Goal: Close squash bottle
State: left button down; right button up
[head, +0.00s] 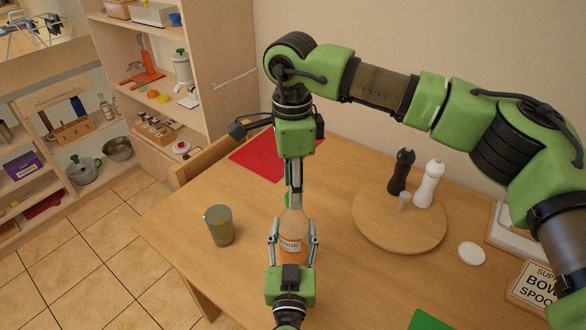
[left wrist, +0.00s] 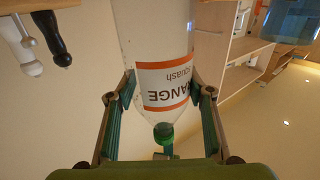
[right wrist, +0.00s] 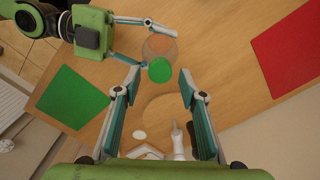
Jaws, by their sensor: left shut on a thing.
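The squash bottle (head: 291,230), clear with orange liquid and a white label, stands upright on the table. My left gripper (head: 292,240) is shut around its body from the near side; its fingers also show beside the label (left wrist: 172,85) in the left wrist view. A green cap (right wrist: 160,70) sits at the bottle's top; it also shows at the neck in the left wrist view (left wrist: 163,132). I cannot tell how tightly it sits. My right gripper (right wrist: 159,75) points down above the bottle, open, its fingers on either side of the cap and apart from it.
A glass (head: 219,226) stands left of the bottle. A round board (head: 372,232) with a dark mill (head: 401,170) and white mill (head: 429,184) is on the right. A red mat (head: 258,157) lies behind, a green mat (head: 428,321) in front. Shelves (head: 215,60) stand back left.

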jog(key=shift+f, duration=0.9)
jog(key=shift+c, duration=0.5)
grip_shut()
jog(key=shift+m, duration=0.9)
jog(key=shift+o, duration=0.8)
grip_release()
jog(key=shift+r, duration=2.3)
